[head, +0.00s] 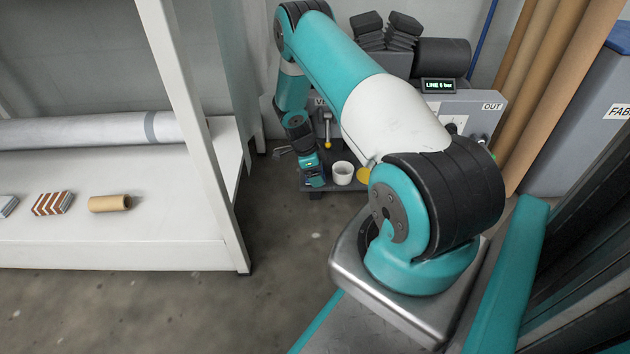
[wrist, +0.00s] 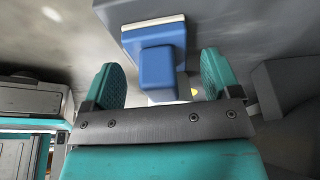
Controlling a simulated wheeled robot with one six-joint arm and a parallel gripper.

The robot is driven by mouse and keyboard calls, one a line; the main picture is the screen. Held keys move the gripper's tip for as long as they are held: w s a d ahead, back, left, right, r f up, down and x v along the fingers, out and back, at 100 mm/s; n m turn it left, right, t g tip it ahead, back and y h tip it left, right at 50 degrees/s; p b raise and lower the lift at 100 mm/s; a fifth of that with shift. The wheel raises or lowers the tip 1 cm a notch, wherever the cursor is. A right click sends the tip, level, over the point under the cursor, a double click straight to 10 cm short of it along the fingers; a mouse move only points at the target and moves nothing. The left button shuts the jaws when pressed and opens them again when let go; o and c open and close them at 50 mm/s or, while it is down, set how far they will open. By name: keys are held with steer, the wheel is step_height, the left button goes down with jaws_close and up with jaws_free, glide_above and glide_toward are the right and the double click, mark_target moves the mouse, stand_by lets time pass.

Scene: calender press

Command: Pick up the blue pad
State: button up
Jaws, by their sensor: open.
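The blue pad (wrist: 152,35) shows at the top middle of the wrist view, a wide blue body with a pale edge and a narrower blue block extending toward me. My gripper (wrist: 160,72) is open, with one teal finger to each side of that narrower block. Gaps show on both sides, wider on the right, and neither finger appears to touch it. In the head view my gripper (head: 312,182) is low at the machine's front shelf. I cannot make out the pad there.
A white rack (head: 110,254) on the left holds a roll and small items. Brown tubes (head: 550,90) lean at the right.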

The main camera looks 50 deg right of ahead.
steer(key=shift+s+d+f, duration=0.1)
steer(key=shift+d+f, duration=0.05)
steer(key=shift+f, duration=0.3)
steer(key=c, duration=1)
steer(key=shift+r, duration=0.2)
steer(key=shift+r+p, duration=0.4)
steer(key=shift+p, duration=0.45)
steer(key=shift+s+a+f+p, duration=0.1)
steer(key=shift+s+a+p, duration=1.25)
steer(key=shift+s+a, duration=0.8)
steer(key=shift+s+a+f+p, duration=0.1)
steer(key=shift+s+a+p, duration=1.45)
steer(key=shift+a, duration=0.85)
steer(key=shift+s+a+f+p, duration=0.1)
steer(key=shift+s+a+p, duration=1.05)
steer(key=shift+s+a, duration=1.1)
